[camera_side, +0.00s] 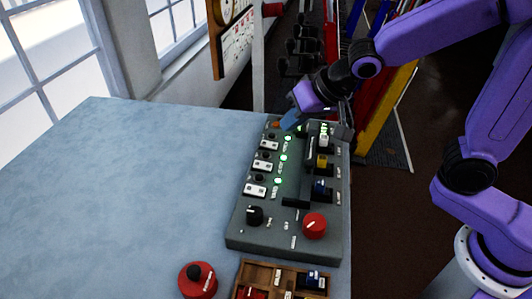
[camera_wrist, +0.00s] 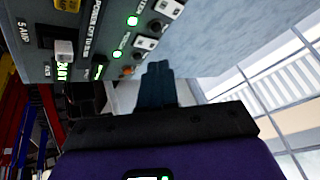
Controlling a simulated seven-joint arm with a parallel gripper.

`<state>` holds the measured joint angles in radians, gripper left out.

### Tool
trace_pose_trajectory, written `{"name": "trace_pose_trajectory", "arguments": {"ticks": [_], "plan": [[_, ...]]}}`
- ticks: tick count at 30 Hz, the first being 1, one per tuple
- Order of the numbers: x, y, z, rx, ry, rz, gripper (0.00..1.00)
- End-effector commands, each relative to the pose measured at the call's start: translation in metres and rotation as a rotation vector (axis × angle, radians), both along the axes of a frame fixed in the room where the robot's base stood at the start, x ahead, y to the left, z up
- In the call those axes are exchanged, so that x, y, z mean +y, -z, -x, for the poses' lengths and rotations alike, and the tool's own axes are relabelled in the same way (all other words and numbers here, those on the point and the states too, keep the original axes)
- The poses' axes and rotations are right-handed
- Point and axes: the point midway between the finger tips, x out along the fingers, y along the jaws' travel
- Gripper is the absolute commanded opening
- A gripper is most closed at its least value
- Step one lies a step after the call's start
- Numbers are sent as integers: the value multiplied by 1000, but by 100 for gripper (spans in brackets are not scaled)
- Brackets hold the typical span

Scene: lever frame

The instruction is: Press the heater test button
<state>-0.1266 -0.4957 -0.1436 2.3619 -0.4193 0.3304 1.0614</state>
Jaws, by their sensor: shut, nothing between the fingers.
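The grey control panel (camera_side: 275,241) lies on the blue table. Along its left side run several white label plates (camera_side: 255,190), small black buttons (camera_side: 259,178) and lit green lamps (camera_side: 278,181). I cannot read which button is the heater test. My gripper (camera_side: 291,122) is over the panel's far left end, its blue fingers pointing down and close to the surface. Contact cannot be told. In the wrist view the fingers (camera_wrist: 158,68) are together and empty, beside the panel's row of black buttons (camera_wrist: 155,27) and green lamps (camera_wrist: 132,20). An orange part (camera_side: 275,124) shows beside the fingers.
A red knob (camera_side: 315,225) and a black knob (camera_side: 255,215) stand at the panel's near end. A red round device (camera_side: 197,280) and a wooden tray (camera_side: 240,292) are nearer. The table's left is clear.

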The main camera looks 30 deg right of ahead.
Motion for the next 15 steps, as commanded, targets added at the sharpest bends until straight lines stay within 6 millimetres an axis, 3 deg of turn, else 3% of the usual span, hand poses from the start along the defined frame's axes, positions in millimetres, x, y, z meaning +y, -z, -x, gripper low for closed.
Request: {"name": "trace_pose_trajectory", "arguments": {"ticks": [6, 15], "plan": [[14, -9, -22, -41, 128, -110, 0], [24, -18, -39, -74, 244, -224, 0]]}}
